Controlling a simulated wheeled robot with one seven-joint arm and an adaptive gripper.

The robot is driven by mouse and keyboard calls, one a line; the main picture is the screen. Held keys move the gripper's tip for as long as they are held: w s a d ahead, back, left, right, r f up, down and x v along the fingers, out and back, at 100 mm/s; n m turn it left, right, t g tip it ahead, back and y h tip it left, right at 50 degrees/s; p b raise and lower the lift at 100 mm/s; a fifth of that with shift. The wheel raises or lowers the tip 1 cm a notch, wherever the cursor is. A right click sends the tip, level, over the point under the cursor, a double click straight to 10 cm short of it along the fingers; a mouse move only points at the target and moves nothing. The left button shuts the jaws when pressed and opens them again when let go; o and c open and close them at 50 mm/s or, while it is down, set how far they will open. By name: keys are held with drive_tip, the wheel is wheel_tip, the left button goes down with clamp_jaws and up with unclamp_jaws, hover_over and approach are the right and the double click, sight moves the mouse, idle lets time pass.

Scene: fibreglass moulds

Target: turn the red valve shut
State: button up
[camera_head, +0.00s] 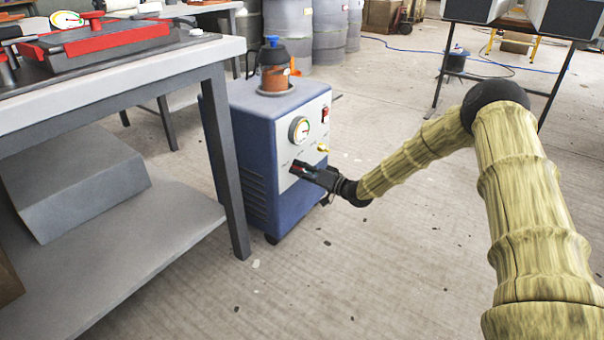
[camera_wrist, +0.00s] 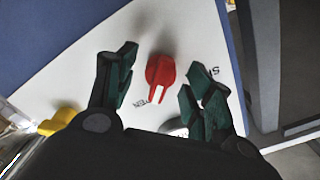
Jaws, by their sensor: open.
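The red valve (camera_wrist: 160,73) is a knob with a white pointer line, on the pale front panel of a blue machine (camera_head: 257,140). In the wrist view it sits between the fingers of my gripper (camera_wrist: 158,85), which is open with a gap on both sides of the knob. Printed letters lie beside the knob, partly hidden by the fingers. In the head view my gripper (camera_head: 302,170) is at the lower part of the panel, and only a small bit of red shows there. Whether the fingertips touch the panel, I cannot tell.
The panel also has a round gauge (camera_head: 299,130), a red switch (camera_head: 325,115) and a yellow fitting (camera_head: 323,148). A workbench (camera_head: 225,50) stands close on the left, its leg beside the machine. The floor at the front right is clear.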

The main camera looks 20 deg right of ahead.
drive_tip(key=c, duration=1)
drive_tip(key=shift+c, duration=0.2)
drive_tip(key=shift+r+n+p, duration=0.1)
drive_tip(key=shift+n+p, duration=0.2)
drive_tip(key=shift+p, duration=0.05)
drive_tip(key=n+p, duration=0.2)
drive_tip(key=shift+a+r+p, duration=0.1)
drive_tip(key=shift+p, duration=0.2)
drive_tip(key=n+p, duration=0.4)
drive_tip(key=n, duration=0.1)
drive_tip(key=shift+n, duration=0.4)
drive_tip(key=n+p, duration=0.2)
drive_tip(key=n, duration=0.2)
drive_tip(key=shift+n, duration=0.3)
drive_tip(key=n+p, duration=0.1)
drive_tip(key=n, duration=0.1)
drive_tip(key=n+p, duration=0.1)
drive_tip(key=n, duration=0.1)
drive_tip(key=shift+f+n, duration=0.2)
drive_tip(key=shift+n, duration=0.2)
drive_tip(key=shift+p, duration=0.3)
